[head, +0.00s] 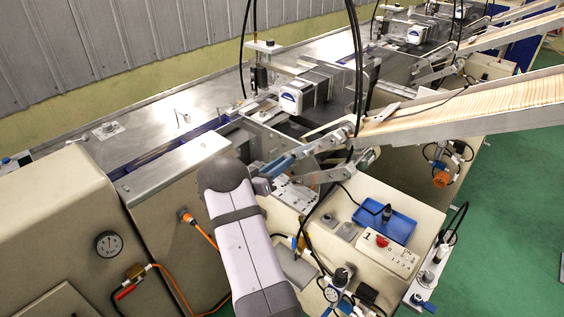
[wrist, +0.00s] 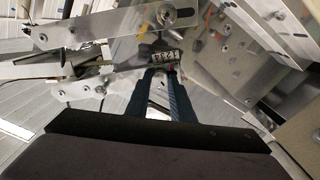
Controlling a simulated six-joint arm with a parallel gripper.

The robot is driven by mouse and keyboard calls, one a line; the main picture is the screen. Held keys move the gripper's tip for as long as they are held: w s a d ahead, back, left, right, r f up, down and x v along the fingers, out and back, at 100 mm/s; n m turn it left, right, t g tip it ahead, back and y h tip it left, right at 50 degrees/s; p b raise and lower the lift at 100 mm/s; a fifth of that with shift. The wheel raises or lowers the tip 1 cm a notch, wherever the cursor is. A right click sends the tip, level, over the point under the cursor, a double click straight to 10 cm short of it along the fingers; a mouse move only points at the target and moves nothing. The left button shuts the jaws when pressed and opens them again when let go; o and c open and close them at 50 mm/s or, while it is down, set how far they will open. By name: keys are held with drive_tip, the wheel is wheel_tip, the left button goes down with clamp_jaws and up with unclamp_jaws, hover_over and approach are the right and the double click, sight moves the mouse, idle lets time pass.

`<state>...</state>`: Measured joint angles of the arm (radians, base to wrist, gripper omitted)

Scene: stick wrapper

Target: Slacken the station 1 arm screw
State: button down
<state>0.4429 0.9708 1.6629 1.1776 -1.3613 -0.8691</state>
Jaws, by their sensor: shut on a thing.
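My gripper (head: 292,160) reaches from the front into the nearest wrapping station, at its metal arm plates (head: 330,140). In the wrist view, its two blue fingers (wrist: 164,78) run forward close together, with their tips at a small dark block with pale digit-like marks (wrist: 166,58). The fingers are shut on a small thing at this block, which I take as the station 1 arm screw. The fingers and block mostly hide it, and its turn cannot be read. A slotted metal bar with a screw head (wrist: 163,15) lies just beyond the tips.
A sloping tray of wooden sticks (head: 470,105) comes in from the right. A white-faced motor (head: 291,100) stands behind the plates. Black cables hang close by the gripper. A blue tray (head: 384,224) and a switch panel (head: 390,256) sit on the cabinet at front right.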

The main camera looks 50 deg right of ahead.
drive_tip(key=shift+f, duration=0.15)
drive_tip(key=c, duration=1.5)
unclamp_jaws()
drive_tip(key=shift+c, duration=0.2)
drive_tip(key=a+b, duration=0.2)
drive_tip(key=a, duration=0.5)
drive_tip(key=shift+a, duration=0.2)
